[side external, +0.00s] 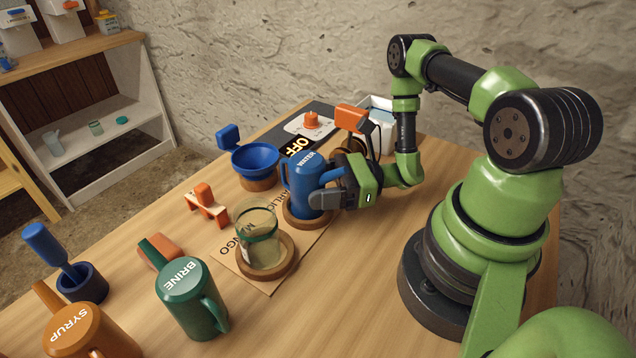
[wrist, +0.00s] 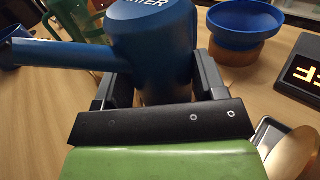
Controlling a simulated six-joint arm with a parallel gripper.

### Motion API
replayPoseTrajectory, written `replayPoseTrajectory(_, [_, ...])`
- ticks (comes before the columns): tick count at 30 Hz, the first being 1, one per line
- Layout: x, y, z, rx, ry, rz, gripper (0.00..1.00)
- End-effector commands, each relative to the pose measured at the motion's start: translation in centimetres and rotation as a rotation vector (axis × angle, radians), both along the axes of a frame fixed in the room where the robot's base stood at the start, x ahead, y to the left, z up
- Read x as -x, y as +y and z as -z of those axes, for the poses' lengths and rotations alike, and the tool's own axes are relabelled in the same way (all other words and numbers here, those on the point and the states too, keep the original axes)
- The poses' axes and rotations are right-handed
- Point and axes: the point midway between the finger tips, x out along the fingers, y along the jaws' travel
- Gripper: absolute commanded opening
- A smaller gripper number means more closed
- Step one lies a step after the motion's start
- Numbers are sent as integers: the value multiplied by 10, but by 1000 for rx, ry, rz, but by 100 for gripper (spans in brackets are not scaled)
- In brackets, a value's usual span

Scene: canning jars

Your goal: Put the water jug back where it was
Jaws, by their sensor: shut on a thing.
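The blue water jug (side external: 308,185) is upright, with white lettering on its lid. My gripper (side external: 335,190) is shut on the jug's body from the right side in the side view. The wrist view shows the jug (wrist: 155,45) between the two dark fingers (wrist: 165,90), its long blue arm pointing left. In the side view the jug stands at or just above a round wooden coaster (side external: 292,217). I cannot tell whether it touches it.
A glass jar (side external: 257,222) stands on another coaster close to the jug. The green brine jug (side external: 190,300) and orange syrup jug (side external: 80,335) are at the front left. A blue funnel (side external: 254,160) and an OFF display (side external: 302,145) are behind.

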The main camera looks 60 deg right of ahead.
Motion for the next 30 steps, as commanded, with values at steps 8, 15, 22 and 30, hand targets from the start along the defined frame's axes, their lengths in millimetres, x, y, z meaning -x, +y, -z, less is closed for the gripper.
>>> replayPoseTrajectory(8, [0,0,2,0,0,0,81])
replayPoseTrajectory(15, [0,0,2,0,0,0,90])
replayPoseTrajectory(22, [5,-6,0,-1,1,5,90])
replayPoseTrajectory(30, [32,-34,0,0,0,8,90])
